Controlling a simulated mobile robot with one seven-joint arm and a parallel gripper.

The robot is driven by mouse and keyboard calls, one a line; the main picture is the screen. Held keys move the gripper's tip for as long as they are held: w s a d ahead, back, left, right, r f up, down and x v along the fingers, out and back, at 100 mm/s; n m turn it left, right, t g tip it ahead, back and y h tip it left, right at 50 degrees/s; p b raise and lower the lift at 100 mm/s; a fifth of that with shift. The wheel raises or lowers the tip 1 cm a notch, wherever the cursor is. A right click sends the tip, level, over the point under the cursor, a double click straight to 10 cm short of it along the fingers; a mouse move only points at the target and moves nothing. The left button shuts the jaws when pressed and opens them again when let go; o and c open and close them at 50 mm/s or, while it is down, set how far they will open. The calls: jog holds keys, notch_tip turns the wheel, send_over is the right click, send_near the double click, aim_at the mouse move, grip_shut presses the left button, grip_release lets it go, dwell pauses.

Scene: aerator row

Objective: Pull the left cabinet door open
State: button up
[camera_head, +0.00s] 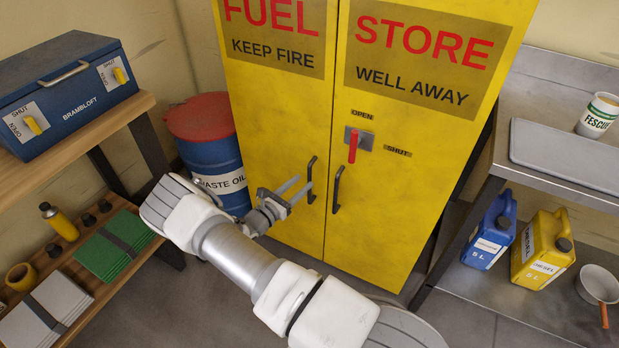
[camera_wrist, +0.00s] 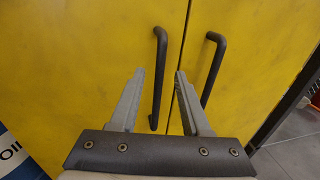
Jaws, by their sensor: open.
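The yellow cabinet has a left door (camera_head: 272,110) and a right door (camera_head: 385,220), with a narrow seam between them. The left door's dark bar handle (camera_head: 310,182) stands upright near the seam; it also shows in the wrist view (camera_wrist: 158,75). The right door's handle (camera_head: 337,188) shows in the wrist view (camera_wrist: 213,68) to the right of my right finger. My gripper (camera_head: 298,188) is open and empty at the left handle. In the wrist view my fingers (camera_wrist: 158,75) have that handle between them in the picture; contact cannot be told.
A red lever (camera_head: 353,148) on the right door points down, near OPEN and SHUT labels. A blue waste oil drum (camera_head: 215,158) stands left of the cabinet. A wooden shelf (camera_head: 95,135) is at left, a metal bench (camera_head: 550,180) at right. Floor shows before the doors.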

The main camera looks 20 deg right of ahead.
jog(key=x, duration=0.5)
jog(key=shift+b, duration=0.3)
grip_shut()
jog(key=shift+s, duration=0.1)
dwell(1.0)
